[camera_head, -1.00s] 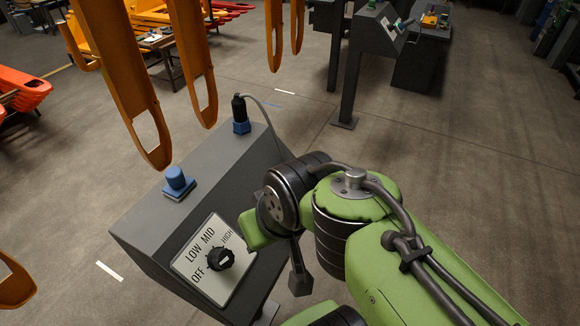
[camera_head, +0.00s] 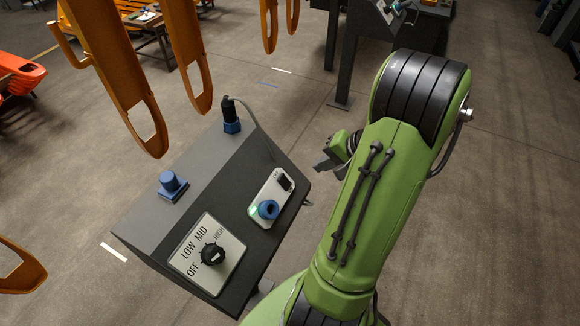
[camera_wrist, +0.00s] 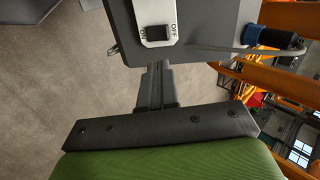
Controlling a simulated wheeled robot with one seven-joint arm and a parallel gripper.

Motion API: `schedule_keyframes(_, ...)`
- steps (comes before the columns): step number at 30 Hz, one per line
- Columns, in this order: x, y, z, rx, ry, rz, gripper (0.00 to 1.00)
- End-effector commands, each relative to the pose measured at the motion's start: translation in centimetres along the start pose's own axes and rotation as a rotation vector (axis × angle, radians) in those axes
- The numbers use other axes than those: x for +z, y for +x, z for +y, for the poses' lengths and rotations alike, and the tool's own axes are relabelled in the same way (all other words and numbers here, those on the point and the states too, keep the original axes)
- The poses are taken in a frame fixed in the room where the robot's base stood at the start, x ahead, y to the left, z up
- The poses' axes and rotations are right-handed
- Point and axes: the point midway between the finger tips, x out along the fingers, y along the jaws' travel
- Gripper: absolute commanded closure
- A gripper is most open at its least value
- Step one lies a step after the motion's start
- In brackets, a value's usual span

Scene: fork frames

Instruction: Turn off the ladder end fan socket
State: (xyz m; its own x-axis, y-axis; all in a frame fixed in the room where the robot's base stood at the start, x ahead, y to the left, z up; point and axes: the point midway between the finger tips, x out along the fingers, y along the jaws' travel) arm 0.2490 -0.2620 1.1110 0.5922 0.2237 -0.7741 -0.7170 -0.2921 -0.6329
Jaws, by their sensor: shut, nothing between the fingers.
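A white socket plate (camera_head: 259,213) sits on the sloped face of a dark grey console (camera_head: 200,165). It carries a blue round socket (camera_head: 268,209), a small green light and a black rocker switch (camera_head: 285,183). In the wrist view the rocker (camera_wrist: 158,33) lies between ON and OFF marks; which side is pressed I cannot tell. No label shows which fan the socket serves. My gripper (camera_head: 325,166) is just right of the console, apart from the switch. In the wrist view my gripper (camera_wrist: 157,68) is shut and empty, its fingers pointing towards the plate.
A dial (camera_head: 212,254) marked OFF, LOW, MID, HIGH is on the console's front. Orange hanging parts (camera_head: 120,75) are close at left. Floor is open at right.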

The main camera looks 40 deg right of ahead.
Motion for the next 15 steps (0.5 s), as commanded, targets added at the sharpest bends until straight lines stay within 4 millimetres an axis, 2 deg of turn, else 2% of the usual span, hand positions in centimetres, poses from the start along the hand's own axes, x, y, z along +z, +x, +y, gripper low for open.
schedule_keyframes(3,-0.6,-0.3,0.8,-0.021,0.038,0.012,1.00)
schedule_keyframes(11,-0.6,-0.1,0.9,-0.020,0.037,0.011,1.00)
schedule_keyframes(15,-0.5,1.0,0.9,-0.020,0.037,0.007,1.00)
